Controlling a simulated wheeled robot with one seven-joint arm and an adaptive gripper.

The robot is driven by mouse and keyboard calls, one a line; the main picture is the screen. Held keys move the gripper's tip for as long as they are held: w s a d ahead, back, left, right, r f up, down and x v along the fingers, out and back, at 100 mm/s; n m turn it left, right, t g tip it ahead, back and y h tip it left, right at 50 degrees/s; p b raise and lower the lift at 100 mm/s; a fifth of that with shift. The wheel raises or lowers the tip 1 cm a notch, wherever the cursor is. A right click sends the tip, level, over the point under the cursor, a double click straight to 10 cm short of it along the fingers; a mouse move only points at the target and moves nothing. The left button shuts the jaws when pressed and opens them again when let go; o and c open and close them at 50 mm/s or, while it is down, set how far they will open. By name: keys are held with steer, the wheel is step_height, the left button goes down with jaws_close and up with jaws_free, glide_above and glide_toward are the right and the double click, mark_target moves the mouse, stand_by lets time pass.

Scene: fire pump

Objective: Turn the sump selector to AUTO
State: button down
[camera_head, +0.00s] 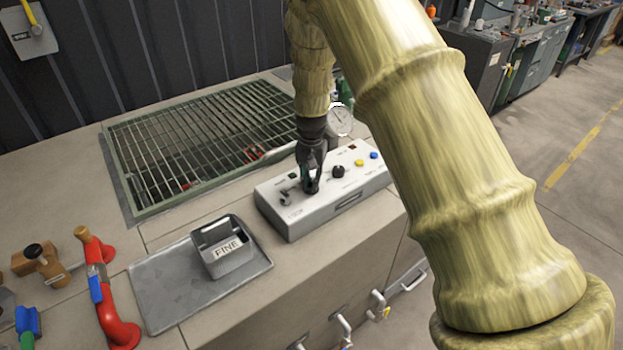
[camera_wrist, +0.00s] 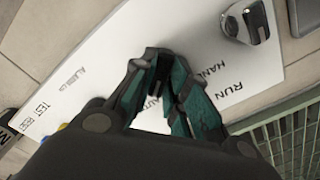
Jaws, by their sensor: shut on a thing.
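The pale grey control box (camera_head: 352,192) stands on the bench top, and its white face (camera_wrist: 95,70) fills much of the wrist view. My gripper (camera_head: 311,180) points down onto the left half of the box. In the wrist view my gripper (camera_wrist: 166,64) is shut on a dark selector knob (camera_wrist: 157,86). Printing that reads HAN and part of AUTO lies around this knob, so it appears to be the sump selector. The fingers hide most of the knob, and its pointing direction cannot be told. RUN is printed to the right of the fingers.
A second black knob (camera_head: 338,171), a yellow button (camera_head: 360,162) and a blue button (camera_head: 374,155) are right of my gripper. A metal switch (camera_wrist: 248,22) is at the box's other end. A gauge (camera_head: 339,120) stands behind. A FINE container (camera_head: 228,255) sits on a grey tray (camera_head: 170,300).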

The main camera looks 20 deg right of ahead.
mark_target(311, 182)
steer(key=shift+m, duration=0.8)
steer(key=c, duration=1.4)
jaws_free()
step_height(311, 182, up, 12)
steer(key=shift+r, duration=0.1)
steer(key=shift+d, duration=0.1)
